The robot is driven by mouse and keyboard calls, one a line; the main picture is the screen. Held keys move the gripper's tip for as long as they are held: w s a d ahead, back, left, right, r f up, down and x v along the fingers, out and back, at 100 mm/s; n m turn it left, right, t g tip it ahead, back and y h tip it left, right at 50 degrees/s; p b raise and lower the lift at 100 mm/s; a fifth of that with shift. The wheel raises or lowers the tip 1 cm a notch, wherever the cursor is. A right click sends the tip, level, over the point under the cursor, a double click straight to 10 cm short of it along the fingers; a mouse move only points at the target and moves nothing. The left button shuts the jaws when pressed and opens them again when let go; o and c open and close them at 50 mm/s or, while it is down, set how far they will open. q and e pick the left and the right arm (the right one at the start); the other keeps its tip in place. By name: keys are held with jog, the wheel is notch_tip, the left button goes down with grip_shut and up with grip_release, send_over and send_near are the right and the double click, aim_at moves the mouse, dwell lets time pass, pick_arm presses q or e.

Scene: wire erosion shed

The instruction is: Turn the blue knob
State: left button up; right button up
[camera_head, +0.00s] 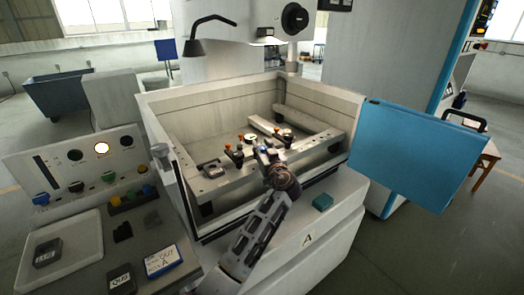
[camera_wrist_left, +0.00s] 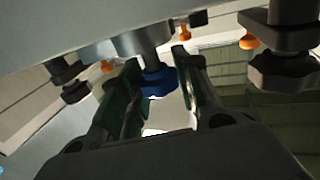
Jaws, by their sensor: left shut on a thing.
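The blue knob (camera_wrist_left: 158,82) sits under a metal shaft in the left wrist view, between the two fingers of my left gripper (camera_wrist_left: 157,75). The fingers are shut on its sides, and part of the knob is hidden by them. In the head view my left gripper (camera_head: 264,151) is at the clamps inside the open machine tank; it mostly hides the knob there. My right gripper is not in view.
Orange-topped clamps (camera_head: 239,139) stand on the metal frame around my gripper. The tank's pale wall (camera_head: 165,130) rises at the left. A blue door (camera_head: 415,155) stands open at the right. A control panel (camera_head: 85,170) and a white tray (camera_head: 60,250) lie at the left.

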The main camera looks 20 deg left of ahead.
aim_at(264, 150)
pick_arm(q)
jog(key=o, duration=1.1)
jog(key=shift+c, duration=0.2)
jog(key=shift+v, duration=3.65)
jog(key=shift+s+d, duration=0.1)
jog(key=shift+r, duration=0.2)
